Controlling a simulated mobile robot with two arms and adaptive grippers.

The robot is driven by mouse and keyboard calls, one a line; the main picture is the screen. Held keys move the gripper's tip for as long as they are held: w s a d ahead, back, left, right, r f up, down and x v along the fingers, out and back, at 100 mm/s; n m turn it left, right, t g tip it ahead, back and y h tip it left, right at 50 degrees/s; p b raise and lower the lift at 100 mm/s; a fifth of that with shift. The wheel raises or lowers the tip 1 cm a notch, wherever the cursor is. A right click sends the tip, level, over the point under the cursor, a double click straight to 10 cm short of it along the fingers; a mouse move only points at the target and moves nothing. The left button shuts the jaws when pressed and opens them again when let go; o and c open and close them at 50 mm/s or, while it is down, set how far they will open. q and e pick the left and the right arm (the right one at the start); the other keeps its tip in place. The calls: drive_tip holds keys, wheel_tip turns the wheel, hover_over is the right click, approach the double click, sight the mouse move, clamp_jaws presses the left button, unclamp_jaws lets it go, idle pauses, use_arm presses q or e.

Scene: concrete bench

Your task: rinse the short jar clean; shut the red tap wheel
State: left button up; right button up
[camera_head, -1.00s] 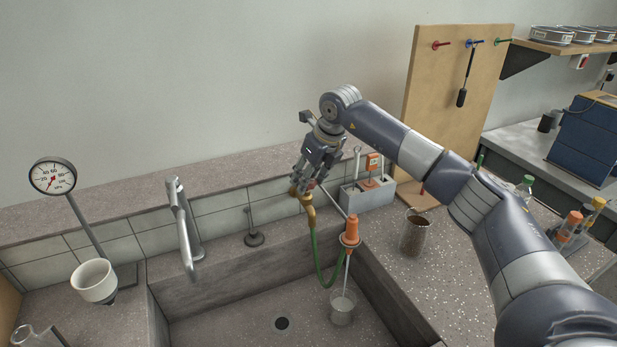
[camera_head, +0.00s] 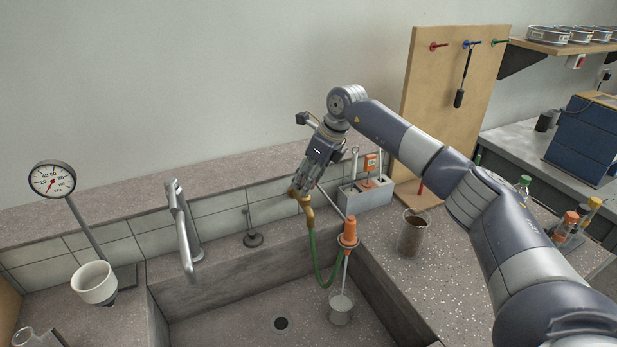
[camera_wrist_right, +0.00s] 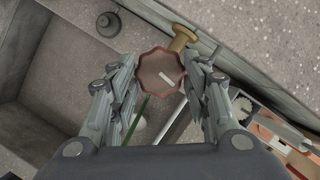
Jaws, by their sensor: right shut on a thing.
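The red tap wheel (camera_wrist_right: 160,72) sits on top of a brass tap, between the fingers of my right gripper (camera_wrist_right: 160,80) in the right wrist view. The gripper is shut on the wheel, and a pale mark shows on its face. In the head view my right gripper (camera_head: 302,186) covers most of the wheel, with the brass tap (camera_head: 308,212) below it. A green hose (camera_head: 318,262) runs down from the tap to an orange nozzle (camera_head: 349,232). A short clear jar (camera_head: 341,306) stands in the sink under the nozzle, and water seems to run into it. My left gripper is out of view.
The sink (camera_head: 235,308) has a dark drain (camera_head: 281,324). A steel faucet (camera_head: 183,230), white cup (camera_head: 94,282) and gauge (camera_head: 52,180) stand left. A jar of brown matter (camera_head: 413,234) is on the right counter. A grey caddy (camera_head: 365,194) stands close beside the tap.

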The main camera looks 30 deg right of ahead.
drive_tip(key=o, duration=1.1)
drive_tip(key=shift+c, duration=0.2)
drive_tip(key=v, duration=1.2)
drive_tip(key=shift+a, duration=0.1)
